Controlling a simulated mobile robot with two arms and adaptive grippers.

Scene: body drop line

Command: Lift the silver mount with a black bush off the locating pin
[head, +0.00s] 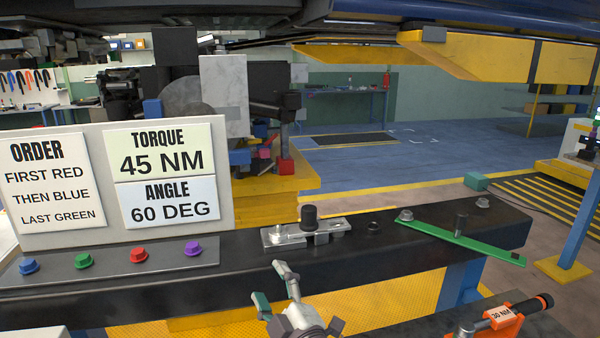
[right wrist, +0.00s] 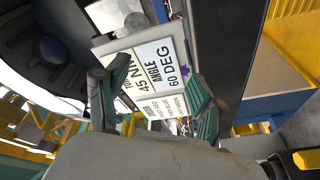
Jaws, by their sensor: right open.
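The silver mount (head: 336,227) with an upright black bush (head: 309,222) lies flat on the dark beam, at the middle of the head view. The locating pin under it is hidden. My right gripper (head: 274,287) is in front of and below the mount, close to the beam's near edge. Its fingers are spread, with nothing between them, and it is apart from the mount. In the right wrist view my gripper (right wrist: 152,100) shows open, with the sign behind the fingers; the mount cannot be made out there. My left gripper is not in view.
A green bar (head: 455,241) with a dark post lies on the beam (head: 395,262) to the right. Blue, green, red and purple caps sit on a plate at left, before a sign (head: 60,185). An orange 30 NM tool (head: 500,317) lies at lower right. Yellow parts hang overhead.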

